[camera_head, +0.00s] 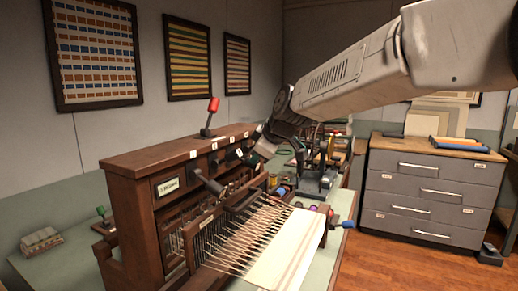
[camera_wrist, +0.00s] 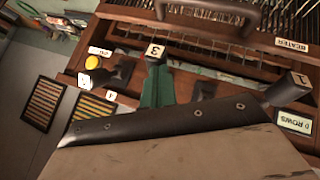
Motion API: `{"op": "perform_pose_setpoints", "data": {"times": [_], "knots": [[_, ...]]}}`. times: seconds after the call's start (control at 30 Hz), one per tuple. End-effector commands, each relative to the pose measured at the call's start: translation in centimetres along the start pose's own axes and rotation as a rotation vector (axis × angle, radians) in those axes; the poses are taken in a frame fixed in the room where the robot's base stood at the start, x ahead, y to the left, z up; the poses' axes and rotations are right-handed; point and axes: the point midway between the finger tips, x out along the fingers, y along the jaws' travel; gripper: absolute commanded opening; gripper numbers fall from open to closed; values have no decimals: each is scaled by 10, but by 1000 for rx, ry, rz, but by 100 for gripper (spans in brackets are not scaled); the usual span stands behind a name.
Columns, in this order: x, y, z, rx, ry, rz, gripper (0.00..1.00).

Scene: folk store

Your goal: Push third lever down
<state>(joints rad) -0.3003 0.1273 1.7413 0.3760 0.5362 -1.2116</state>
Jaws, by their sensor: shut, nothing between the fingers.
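A brown wooden loom (camera_head: 136,205) stands on the table in the head view, with numbered labels along its top edge. One dark lever (camera_head: 206,179) sticks out from its front at the near end. A lever with a red end (camera_head: 213,104) stands upright on top. The lever end marked 3 (camera_wrist: 155,52) shows in the wrist view, and a lever marked 1 (camera_wrist: 294,88) is at the right. My gripper (camera_head: 252,157) is shut and empty at the loom's upper front, near the third lever. Whether it touches that lever is unclear; my arm hides part of this area.
Pale threads and woven cloth (camera_head: 287,250) stretch forward from the loom. A grey drawer cabinet (camera_head: 420,190) stands at the right. More equipment (camera_head: 318,170) sits on the table behind the loom. Framed textiles (camera_head: 95,55) hang on the wall.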

Motion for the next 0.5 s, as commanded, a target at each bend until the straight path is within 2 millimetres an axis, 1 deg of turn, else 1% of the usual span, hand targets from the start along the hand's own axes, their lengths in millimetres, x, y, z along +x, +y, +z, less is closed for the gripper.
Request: {"op": "perform_pose_setpoints", "data": {"times": [0.2, 0.5], "knots": [[10, -8, 8, -1, 0, -3, 0], [18, -14, 13, -3, 1, -4, 0]]}}
